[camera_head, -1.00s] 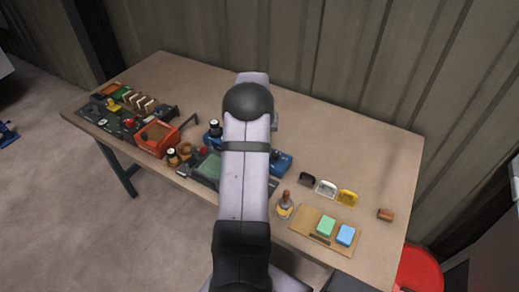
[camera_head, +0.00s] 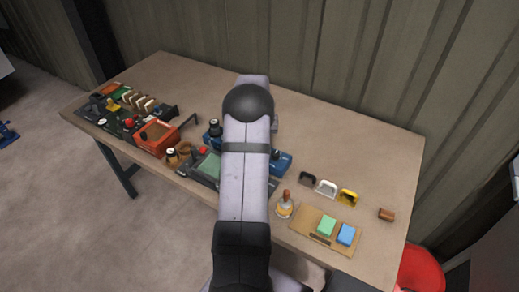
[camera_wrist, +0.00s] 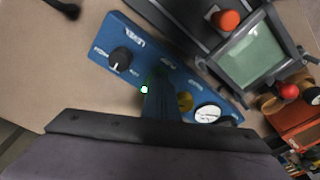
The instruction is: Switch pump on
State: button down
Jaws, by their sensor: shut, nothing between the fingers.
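A blue panel (camera_wrist: 112,30) with white lettering lies under my gripper in the wrist view. It carries a black knob (camera_wrist: 120,57) with a white pointer line, a brass-coloured round part (camera_wrist: 184,101) and a white-faced gauge (camera_wrist: 208,113). A small bright spot with a green edge (camera_wrist: 144,89) shows beside my fingers. My gripper (camera_wrist: 158,98) is shut and empty, its fingers over the middle of the panel and hiding part of it. Whether they touch it I cannot tell. In the head view the blue panel (camera_head: 282,162) is partly behind my arm, and my gripper is hidden.
A grey device with a green screen (camera_wrist: 252,55) and an orange knob (camera_wrist: 226,19) stands beside the panel. A red-orange box (camera_head: 157,137) is further left on the table. A bell (camera_head: 285,205) and a board with sponges (camera_head: 311,219) are at right. The table's back is clear.

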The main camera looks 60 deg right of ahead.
jog(key=shift+r, duration=0.1)
notch_tip(320, 180, up, 7)
jog(key=p, duration=0.5)
dwell(0.4)
dwell(0.4)
